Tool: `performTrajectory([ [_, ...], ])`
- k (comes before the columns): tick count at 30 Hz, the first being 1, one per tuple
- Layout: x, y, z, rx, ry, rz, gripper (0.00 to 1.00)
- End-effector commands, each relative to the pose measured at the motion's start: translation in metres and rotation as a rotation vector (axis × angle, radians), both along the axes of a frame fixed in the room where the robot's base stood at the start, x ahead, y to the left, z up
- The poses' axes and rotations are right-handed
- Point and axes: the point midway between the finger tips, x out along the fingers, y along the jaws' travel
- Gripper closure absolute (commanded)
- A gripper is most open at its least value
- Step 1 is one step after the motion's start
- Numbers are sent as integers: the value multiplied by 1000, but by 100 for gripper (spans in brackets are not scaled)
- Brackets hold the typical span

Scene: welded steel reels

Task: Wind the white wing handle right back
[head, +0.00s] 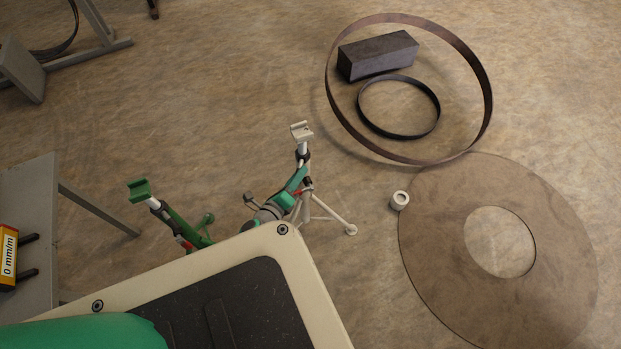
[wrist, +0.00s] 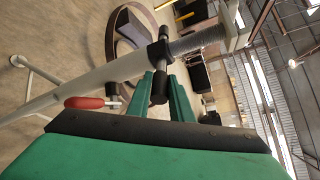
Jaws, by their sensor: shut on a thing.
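The white stand (head: 301,131) stands on tripod legs in the head view, its cradle head on top. In the wrist view its white tube (wrist: 100,72) crosses the picture, with a threaded screw (wrist: 200,41) leading to the head. The wing handle (wrist: 160,86) is a dark crossbar on a collar around that screw; in the head view it is a small dark patch (head: 303,155). My gripper (head: 299,178) reaches the stand just below its head. Its green fingers (wrist: 166,84) are shut on the lower arm of the wing handle, partly hiding it.
A green stand (head: 139,190) is to the left. A red-gripped lever (wrist: 85,102) sits close to my gripper. On the floor lie a large ring (head: 484,75), a smaller ring (head: 433,118), a dark block (head: 378,55), a flat disc (head: 560,270) and a small collar (head: 399,200).

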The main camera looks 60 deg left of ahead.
Motion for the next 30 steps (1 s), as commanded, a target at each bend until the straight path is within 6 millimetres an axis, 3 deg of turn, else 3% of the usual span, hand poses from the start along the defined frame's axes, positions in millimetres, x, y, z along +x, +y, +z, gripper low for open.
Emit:
performTrajectory([
  [9, -18, 11, -3, -2, 7, -113, 100],
  [29, -21, 13, -4, -4, 5, -158, 100],
  [30, -20, 13, -4, -4, 6, -159, 71],
])
